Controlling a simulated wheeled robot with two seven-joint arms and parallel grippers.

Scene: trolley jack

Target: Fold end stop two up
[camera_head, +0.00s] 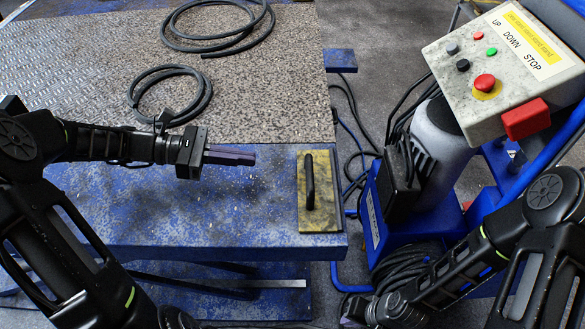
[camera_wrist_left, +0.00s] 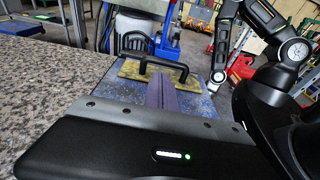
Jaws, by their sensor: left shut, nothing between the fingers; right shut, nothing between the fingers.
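A worn yellow plate (camera_head: 326,221) with a black bar handle (camera_head: 309,180) lies flat at the right end of the blue table; I take it to be end stop two. It also shows in the left wrist view (camera_wrist_left: 184,79), straight beyond the fingers, with its handle (camera_wrist_left: 150,62). My left gripper (camera_head: 248,156) is shut and empty, to the left of the plate and apart from it, pointing at the handle. My right gripper (camera_head: 352,309) is shut and empty, low at the bottom edge, in front of the table end.
A control box (camera_head: 500,65) with a red button stands at the right above a blue cart. Cables hang between table and cart.

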